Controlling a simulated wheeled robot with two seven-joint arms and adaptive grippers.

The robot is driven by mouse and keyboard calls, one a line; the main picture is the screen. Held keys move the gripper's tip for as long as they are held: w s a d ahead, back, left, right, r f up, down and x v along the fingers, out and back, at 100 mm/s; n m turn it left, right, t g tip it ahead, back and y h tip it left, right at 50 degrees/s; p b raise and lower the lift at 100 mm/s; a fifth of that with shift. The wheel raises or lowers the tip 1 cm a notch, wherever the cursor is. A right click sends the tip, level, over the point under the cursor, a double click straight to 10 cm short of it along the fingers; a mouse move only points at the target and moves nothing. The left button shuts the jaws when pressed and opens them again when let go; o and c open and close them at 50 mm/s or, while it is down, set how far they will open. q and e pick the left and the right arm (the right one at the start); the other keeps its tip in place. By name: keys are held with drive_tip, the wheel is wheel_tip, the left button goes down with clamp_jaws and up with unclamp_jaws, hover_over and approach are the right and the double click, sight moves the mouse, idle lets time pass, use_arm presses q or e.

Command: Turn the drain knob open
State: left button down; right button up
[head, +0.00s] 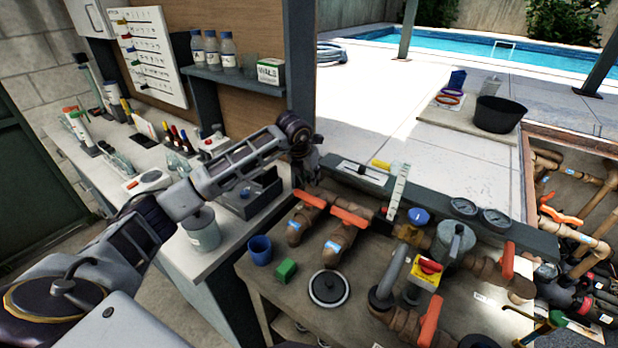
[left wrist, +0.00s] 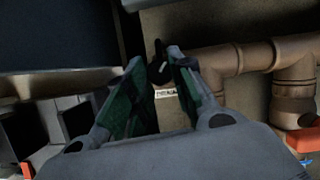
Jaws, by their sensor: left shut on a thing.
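My left gripper (head: 307,178) reaches in from the left to the back left corner of the pipe bench, just behind the orange-handled pipes. In the left wrist view its two fingers (left wrist: 165,66) are close together around a small dark knob (left wrist: 158,50), which I take for the drain knob. A small white label (left wrist: 166,92) shows below it, too blurred to read surely. In the head view the gripper hides the knob, and its turn position cannot be told. My right gripper is not in view.
Orange-handled valves (head: 349,217) on brown pipes stand right of the gripper. A blue cup (head: 260,250), a green block (head: 286,270) and a round black-and-white disc (head: 329,289) are on the bench (head: 262,279). A grey bin (head: 250,196) stands close below my left forearm.

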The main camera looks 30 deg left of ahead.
use_arm(q)
drive_tip(key=n+y+b, duration=0.1)
drive_tip(key=n, duration=0.2)
drive_tip(key=shift+w+d, duration=0.1)
drive_tip(key=shift+d, duration=0.05)
drive_tip(key=n+y+b, duration=0.1)
drive_tip(key=n, duration=0.2)
drive_tip(key=shift+d+n+y, duration=0.1)
drive_tip(key=shift+n+y, duration=0.2)
drive_tip(key=shift+n, duration=0.1)
drive_tip(key=shift+w+n+g+b, duration=0.1)
drive_tip(key=shift+n+g+b, duration=0.35)
drive_tip(key=shift+n, duration=0.35)
drive_tip(key=shift+d+n+y, duration=0.1)
drive_tip(key=shift+n+y, duration=0.4)
drive_tip(key=shift+n, duration=0.2)
drive_tip(key=shift+w+n+g+b, duration=0.1)
drive_tip(key=shift+n+g+b, duration=0.35)
drive_tip(key=shift+n, duration=0.45)
drive_tip(key=shift+n+y, duration=0.3)
drive_tip(key=shift+n, duration=0.2)
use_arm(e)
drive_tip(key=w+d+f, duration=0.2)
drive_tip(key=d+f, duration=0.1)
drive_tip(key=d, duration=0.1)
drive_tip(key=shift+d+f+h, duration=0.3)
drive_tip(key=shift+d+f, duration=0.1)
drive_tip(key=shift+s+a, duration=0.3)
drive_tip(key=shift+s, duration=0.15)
